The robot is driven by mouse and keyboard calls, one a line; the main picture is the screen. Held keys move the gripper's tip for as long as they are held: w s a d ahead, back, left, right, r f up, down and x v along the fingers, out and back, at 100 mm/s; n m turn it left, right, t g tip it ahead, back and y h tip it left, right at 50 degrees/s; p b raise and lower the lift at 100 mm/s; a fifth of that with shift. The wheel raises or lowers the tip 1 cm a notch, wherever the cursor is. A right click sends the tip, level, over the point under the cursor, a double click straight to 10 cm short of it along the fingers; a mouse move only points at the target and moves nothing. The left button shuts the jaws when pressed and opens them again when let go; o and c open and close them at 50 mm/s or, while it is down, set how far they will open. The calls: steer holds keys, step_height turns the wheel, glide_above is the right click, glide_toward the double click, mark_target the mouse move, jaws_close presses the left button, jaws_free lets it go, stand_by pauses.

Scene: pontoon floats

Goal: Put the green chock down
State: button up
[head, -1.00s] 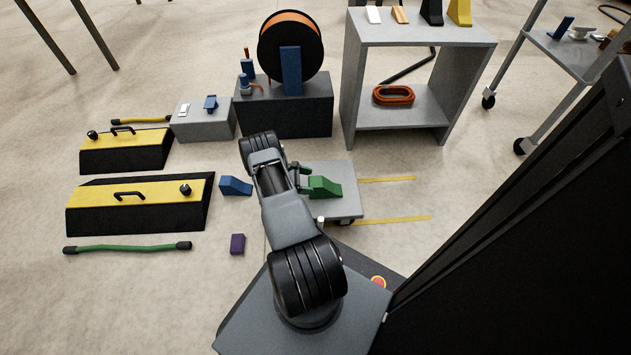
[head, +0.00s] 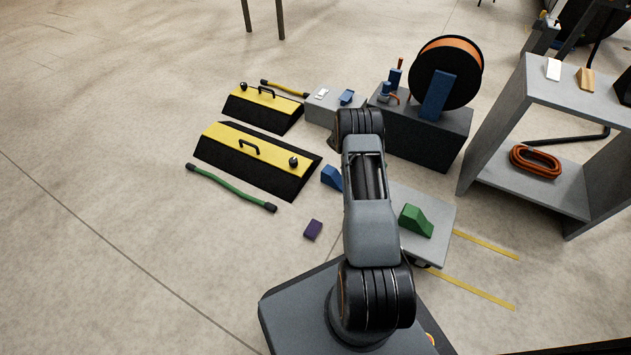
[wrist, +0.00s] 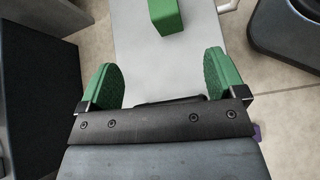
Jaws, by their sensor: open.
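The green chock (head: 416,221) rests on the flat grey top of a low cart (head: 438,205). In the wrist view the chock (wrist: 165,16) shows at the top edge, partly cut off, with the grey top (wrist: 150,60) around it. My gripper (wrist: 160,62) is open, with its two green-padded fingers wide apart and nothing between them. The chock lies ahead of the fingertips, clear of both. In the head view my own arm hides the gripper.
A blue chock (head: 331,177) and a purple block (head: 313,229) lie on the floor left of my arm. Yellow-topped black floats (head: 262,150) lie farther left. A cable reel (head: 446,68) stands on a dark box behind. A grey shelf (head: 520,120) stands at right.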

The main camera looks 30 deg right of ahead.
steer(key=a+r+m+t+y, duration=0.3)
steer(key=a+r+t, duration=0.3)
steer(key=a+r, duration=1.3)
steer(key=s+a+r+m+t+y, duration=0.2)
steer(key=s+a+r+t, duration=0.3)
steer(key=s+a+r, duration=0.3)
steer(key=s+a+y, duration=0.1)
steer(key=s+a, duration=0.3)
steer(key=shift+r+m+t+y, duration=0.25)
steer(key=shift+m+t+y, duration=0.05)
steer(key=shift+y, duration=0.1)
step_height(320, 180, up, 40)
steer(key=t+p, duration=0.1)
steer(key=p, duration=3.7)
steer(key=shift+s, duration=0.25)
